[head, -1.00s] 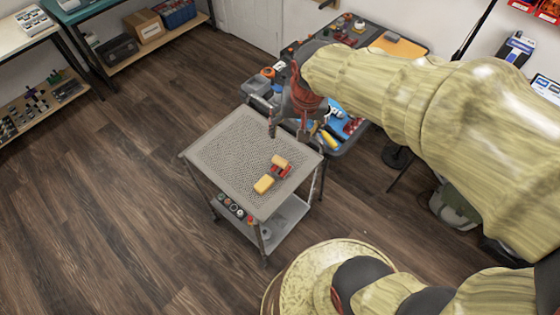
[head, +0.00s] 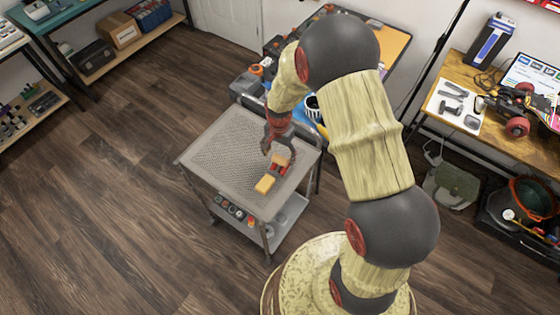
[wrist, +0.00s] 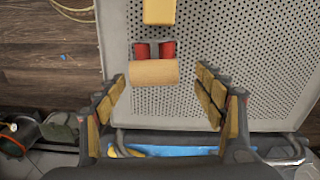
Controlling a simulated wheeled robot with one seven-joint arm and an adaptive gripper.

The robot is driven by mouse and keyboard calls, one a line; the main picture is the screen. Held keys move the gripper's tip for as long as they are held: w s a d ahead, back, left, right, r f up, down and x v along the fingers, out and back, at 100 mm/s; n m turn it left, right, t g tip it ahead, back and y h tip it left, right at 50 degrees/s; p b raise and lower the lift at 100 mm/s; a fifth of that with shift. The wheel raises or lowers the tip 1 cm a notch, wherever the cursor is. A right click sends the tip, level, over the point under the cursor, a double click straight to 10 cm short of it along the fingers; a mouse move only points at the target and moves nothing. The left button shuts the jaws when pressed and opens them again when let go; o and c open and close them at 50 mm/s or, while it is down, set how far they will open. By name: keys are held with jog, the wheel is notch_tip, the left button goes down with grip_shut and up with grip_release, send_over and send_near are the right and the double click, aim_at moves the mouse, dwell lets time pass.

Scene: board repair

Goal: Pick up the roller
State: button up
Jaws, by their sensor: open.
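The roller appears to be the tan cylinder (wrist: 154,73) lying on its side on the perforated grey top of a cart (wrist: 232,60). In the head view the roller (head: 281,160) is partly covered by my gripper. My gripper (head: 279,152) is over the cart top, pointing down. In the wrist view my gripper (wrist: 161,84) is open and empty, with one finger left and one right of the roller. There is a gap on both sides, wider on the right. Its height above the top is hard to tell.
Two red pieces (wrist: 142,50) (wrist: 166,50) sit right beside the roller, with a yellow block (wrist: 160,12) beyond them. In the head view the yellow block (head: 265,184) is near the cart's front edge. The cart top's left part is clear. A cluttered workbench (head: 391,45) stands behind.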

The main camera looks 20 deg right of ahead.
aim_at(280, 164)
jog(key=f, duration=0.2)
jog(key=f+b, duration=0.1)
jog(key=f, duration=0.1)
jog(key=s+f, duration=0.1)
jog(key=shift+f, duration=0.4)
jog(key=shift+r, duration=0.1)
jog(key=shift+c, duration=1.3)
jog(key=c, duration=0.9)
